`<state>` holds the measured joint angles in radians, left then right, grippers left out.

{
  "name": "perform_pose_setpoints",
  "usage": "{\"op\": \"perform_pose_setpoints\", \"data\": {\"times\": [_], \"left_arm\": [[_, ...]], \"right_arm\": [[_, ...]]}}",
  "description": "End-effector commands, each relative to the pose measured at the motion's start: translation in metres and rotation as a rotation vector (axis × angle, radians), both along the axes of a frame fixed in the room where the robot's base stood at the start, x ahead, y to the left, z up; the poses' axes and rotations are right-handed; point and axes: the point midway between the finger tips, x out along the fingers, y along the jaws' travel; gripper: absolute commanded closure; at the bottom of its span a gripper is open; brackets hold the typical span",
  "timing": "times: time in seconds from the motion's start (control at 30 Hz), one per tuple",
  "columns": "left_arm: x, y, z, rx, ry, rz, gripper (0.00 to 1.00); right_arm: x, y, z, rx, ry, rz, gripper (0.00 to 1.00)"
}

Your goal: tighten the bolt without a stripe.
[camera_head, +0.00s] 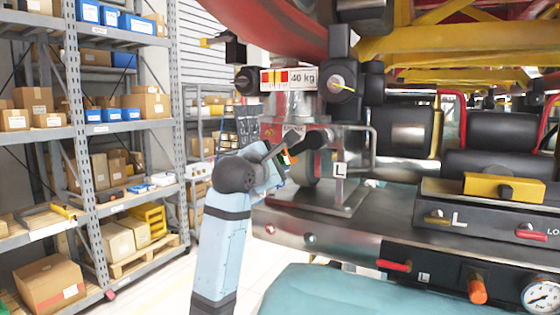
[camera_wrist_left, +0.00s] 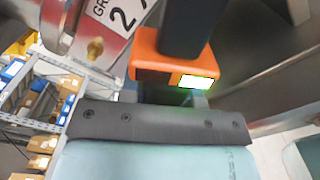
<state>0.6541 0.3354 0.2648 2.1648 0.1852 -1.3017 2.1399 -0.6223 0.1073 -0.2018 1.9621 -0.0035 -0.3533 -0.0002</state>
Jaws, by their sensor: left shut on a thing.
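My left gripper (camera_head: 283,157) is at the left end of the steel bench, in front of the metal bracket assembly. It is shut on an orange tool with a dark shaft and a lit white-green display; the tool's orange body (camera_wrist_left: 172,65) fills the top middle of the left wrist view. A dark round hub (camera_head: 341,84) with a yellow stripe is up on the assembly. Another dark round end (camera_head: 247,80) to its left shows no clear stripe. A brass-coloured fitting (camera_wrist_left: 95,48) is left of the tool in the wrist view. I cannot tell whether the tool touches a bolt. My right gripper is not in view.
The bench (camera_head: 375,225) with L-marked panels and a gauge (camera_head: 541,295) lies to the right. Shelves (camera_head: 78,130) with boxes stand left. The floor between shelves and bench is open.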

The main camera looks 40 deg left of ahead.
Motion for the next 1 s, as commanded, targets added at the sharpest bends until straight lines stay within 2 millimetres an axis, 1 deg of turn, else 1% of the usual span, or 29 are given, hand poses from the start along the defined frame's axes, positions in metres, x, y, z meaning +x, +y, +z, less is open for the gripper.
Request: {"op": "perform_pose_setpoints", "data": {"times": [0.6, 1.0], "left_arm": [[-0.025, -0.006, 0.002, -0.001, -0.005, 0.000, 1.00], [-0.028, -0.006, 0.002, 0.000, -0.005, 0.001, 1.00]], "right_arm": [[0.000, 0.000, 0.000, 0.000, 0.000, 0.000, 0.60], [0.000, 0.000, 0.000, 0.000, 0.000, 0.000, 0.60]]}}
